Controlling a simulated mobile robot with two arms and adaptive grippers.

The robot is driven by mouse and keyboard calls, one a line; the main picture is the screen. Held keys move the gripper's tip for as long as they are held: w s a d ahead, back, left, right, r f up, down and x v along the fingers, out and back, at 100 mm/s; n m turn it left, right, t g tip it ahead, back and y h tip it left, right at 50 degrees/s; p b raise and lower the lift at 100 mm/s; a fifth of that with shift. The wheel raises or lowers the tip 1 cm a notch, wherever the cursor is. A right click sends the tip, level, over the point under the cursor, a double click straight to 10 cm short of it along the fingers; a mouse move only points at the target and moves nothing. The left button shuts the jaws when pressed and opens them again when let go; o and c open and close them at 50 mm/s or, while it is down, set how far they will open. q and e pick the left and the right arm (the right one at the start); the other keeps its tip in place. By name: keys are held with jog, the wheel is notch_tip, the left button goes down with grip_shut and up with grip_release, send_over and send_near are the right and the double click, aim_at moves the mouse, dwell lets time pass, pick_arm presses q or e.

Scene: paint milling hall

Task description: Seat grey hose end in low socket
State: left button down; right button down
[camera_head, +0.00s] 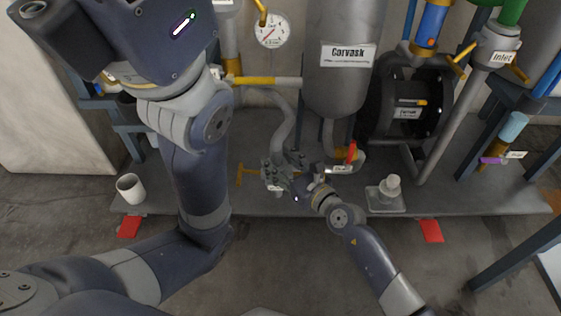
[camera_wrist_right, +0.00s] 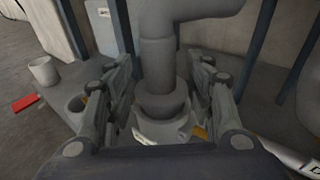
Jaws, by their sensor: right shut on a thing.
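The grey hose (camera_head: 284,118) curves down from the pipework left of the tank to my right gripper (camera_head: 277,171). In the right wrist view the grey hose end (camera_wrist_right: 161,78) stands between the two fingers of my right gripper (camera_wrist_right: 160,105), which is shut on it. A pale round piece (camera_wrist_right: 164,127) lies directly beneath its collar. I cannot tell whether this is the low socket or whether the hose end is in it.
A white cup (camera_head: 131,188) stands on the platform (camera_head: 320,202) at left. A valve with a red handle (camera_head: 351,153) and a squat grey fitting (camera_head: 388,190) are right of my right gripper. The Corvask tank (camera_head: 345,65) hangs behind it.

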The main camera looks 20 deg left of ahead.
jog(key=shift+f, duration=0.15)
jog(key=c, duration=0.7)
grip_release()
jog(key=shift+f, duration=0.1)
